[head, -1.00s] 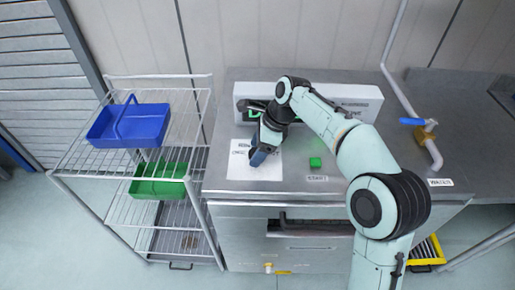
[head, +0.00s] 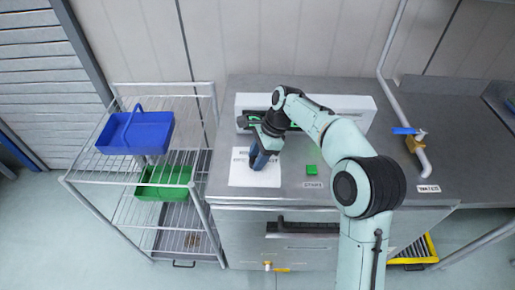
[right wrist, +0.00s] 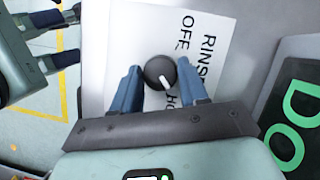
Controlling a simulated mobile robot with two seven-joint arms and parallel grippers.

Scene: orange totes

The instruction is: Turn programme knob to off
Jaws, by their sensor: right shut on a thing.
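The programme knob (right wrist: 161,71) is round and dark with a white pointer mark. It sits on a white label sheet (right wrist: 120,30), which also lies on the steel top in the head view (head: 240,178). In the right wrist view the mark points down and slightly right, towards lettering beginning "HO", partly hidden by a finger; OFF and RINSE are printed above and right. My right gripper (right wrist: 160,85) has its blue fingers on both sides of the knob, shut on it; it shows in the head view (head: 262,160). My left gripper (right wrist: 76,36) is open and empty at the right wrist view's upper left.
A panel with green lettering (right wrist: 292,120) stands beside the sheet. A green button (head: 312,170) is right of the sheet. A wire rack (head: 85,195) with a blue basket (head: 135,135) and a green bin (head: 163,182) stands left. A blue-handled tap (head: 404,131) is at right.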

